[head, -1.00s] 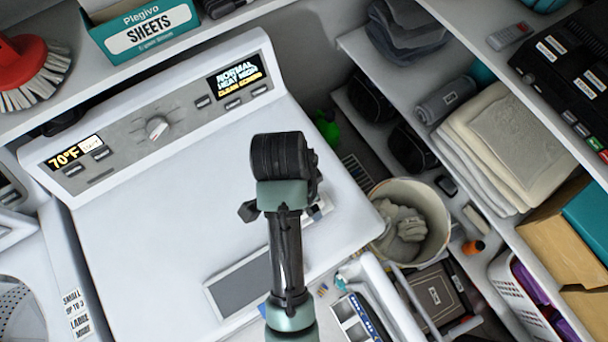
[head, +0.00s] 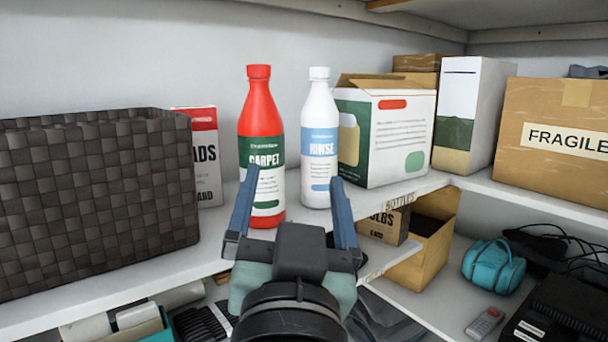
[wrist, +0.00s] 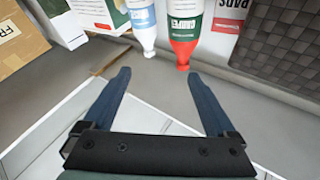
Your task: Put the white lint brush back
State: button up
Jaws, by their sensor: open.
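I cannot make out a white lint brush in either current view. My gripper (head: 296,178) is raised in front of the upper shelf, open, with nothing between its two blue fingers. The fingers point toward the shelf, just in front of a red carpet bottle (head: 261,135) and a white rinse bottle (head: 319,140). In the wrist view my open gripper (wrist: 160,73) also shows empty, with the red bottle (wrist: 184,35) and the white bottle (wrist: 142,22) upside down beyond the fingertips.
A dark woven basket (head: 95,200) stands left on the upper shelf. A white-green carton (head: 400,135) and a FRAGILE box (head: 555,135) stand right. Below are an open cardboard box (head: 425,262), a teal bag (head: 493,264) and a remote (head: 485,323).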

jog(key=s+r+n+t, duration=0.2)
jog(key=s+r+t, duration=0.3)
jog(key=s+r, duration=0.4)
notch_tip(320, 180, up, 4)
jog(key=shift+s+d+f+t, duration=0.2)
jog(key=shift+d+t, duration=0.1)
jog(key=shift+d, duration=0.1)
